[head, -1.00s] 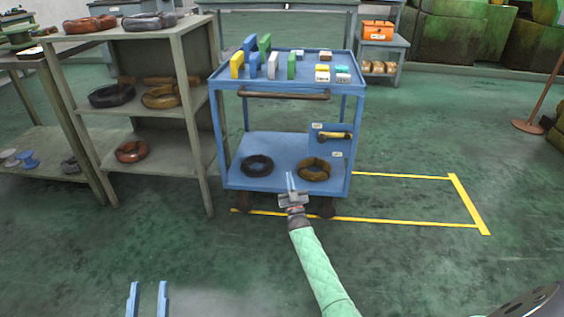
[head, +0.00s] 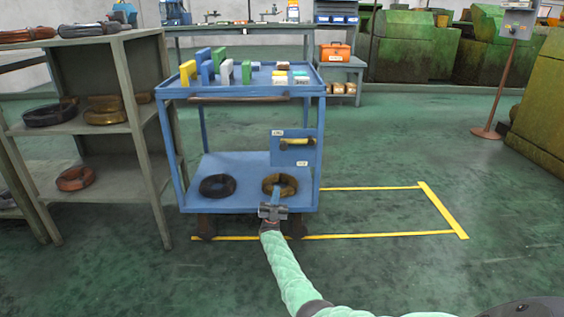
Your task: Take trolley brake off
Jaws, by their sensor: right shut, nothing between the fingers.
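The blue trolley (head: 250,203) stands ahead, with a dark push handle (head: 238,98) under its top tray. A blue brake panel (head: 297,160) on its right side carries a yellow lever (head: 297,142), which lies roughly level. One small white label sits above the lever and another below it; their print is too small to read surely. My left gripper is out of view.
Coloured blocks (head: 221,65) stand on the trolley's top tray, and a dark coil (head: 217,186) lies on its lower shelf. A grey shelf rack (head: 142,135) stands close on the left. Yellow floor lines (head: 370,235) mark open floor to the right.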

